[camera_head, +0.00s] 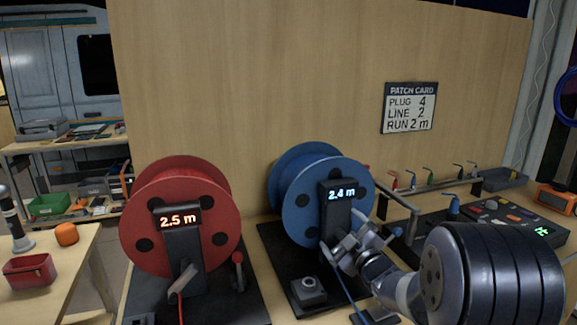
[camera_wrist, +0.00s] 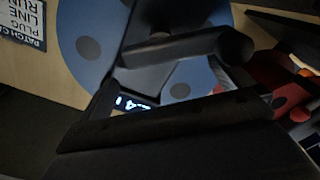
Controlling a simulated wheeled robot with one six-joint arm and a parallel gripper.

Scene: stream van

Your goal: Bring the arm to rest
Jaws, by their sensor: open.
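My gripper (camera_head: 345,243) is open at the lower front of the blue reel (camera_head: 292,200), close to its black post. My arm reaches in from the lower right. The post's display (camera_head: 342,193) reads 2.4 m. I cannot tell whether the jaws touch anything; the part of the post behind them is hidden. In the wrist view the blue reel (camera_wrist: 88,45) and its lit display (camera_wrist: 132,103) show upside down, partly covered by dark shapes close to the camera.
A red reel (camera_head: 150,215) reading 2.5 m stands to the left. A patch card (camera_head: 409,107) on the wooden panel reads plug 4, line 2, run 2 m. Several coloured plugs (camera_head: 430,178) stand on a rail at right, behind a dark console (camera_head: 510,222).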

